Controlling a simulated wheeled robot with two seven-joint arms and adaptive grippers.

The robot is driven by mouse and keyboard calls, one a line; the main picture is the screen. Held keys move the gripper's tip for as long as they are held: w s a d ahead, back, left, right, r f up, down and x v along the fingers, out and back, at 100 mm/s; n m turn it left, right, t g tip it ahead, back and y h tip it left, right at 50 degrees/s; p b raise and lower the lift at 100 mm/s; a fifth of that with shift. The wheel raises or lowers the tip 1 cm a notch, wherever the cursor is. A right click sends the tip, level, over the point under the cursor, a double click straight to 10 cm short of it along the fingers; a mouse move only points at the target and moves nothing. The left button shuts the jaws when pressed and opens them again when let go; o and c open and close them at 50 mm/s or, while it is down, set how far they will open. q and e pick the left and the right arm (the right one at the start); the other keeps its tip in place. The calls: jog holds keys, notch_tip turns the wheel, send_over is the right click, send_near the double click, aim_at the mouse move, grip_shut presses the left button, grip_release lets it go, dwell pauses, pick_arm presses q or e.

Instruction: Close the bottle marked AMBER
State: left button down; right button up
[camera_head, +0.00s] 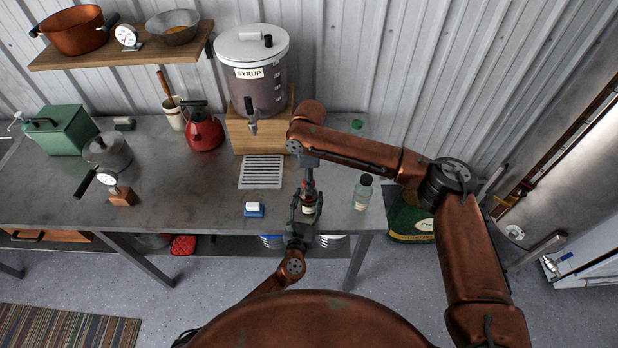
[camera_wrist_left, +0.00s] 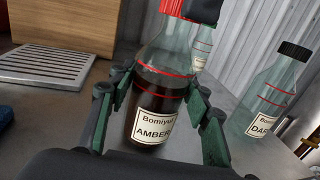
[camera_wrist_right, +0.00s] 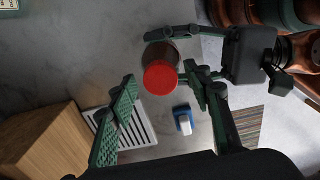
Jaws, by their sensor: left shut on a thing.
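The AMBER bottle (camera_wrist_left: 158,95) stands upright, filled with dark syrup to about its upper red line, with a white label. It also shows in the head view (camera_head: 308,199). My left gripper (camera_head: 306,214) is shut around its body. A red cap (camera_wrist_right: 161,77) sits at the bottle's mouth; its upper part is cut off in the left wrist view (camera_wrist_left: 171,6). I cannot tell whether it is tight. My right gripper (camera_wrist_right: 158,106) is open and points down above the bottle, its fingers spread and apart from the cap. In the head view, my right arm partly hides the bottle top.
A dark-capped bottle (camera_head: 363,193) stands to the right, and a green-capped one (camera_head: 357,127) farther back. A blue-and-white block (camera_head: 254,210) lies left of the bottle. The drip grate (camera_head: 261,172) and syrup dispenser (camera_head: 256,88) on its wooden stand are behind. The table's front edge is close.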

jog(key=c, duration=1.2)
jog(key=o, duration=1.4)
jog(key=shift+c, duration=0.2)
notch_tip(320, 180, up, 12)
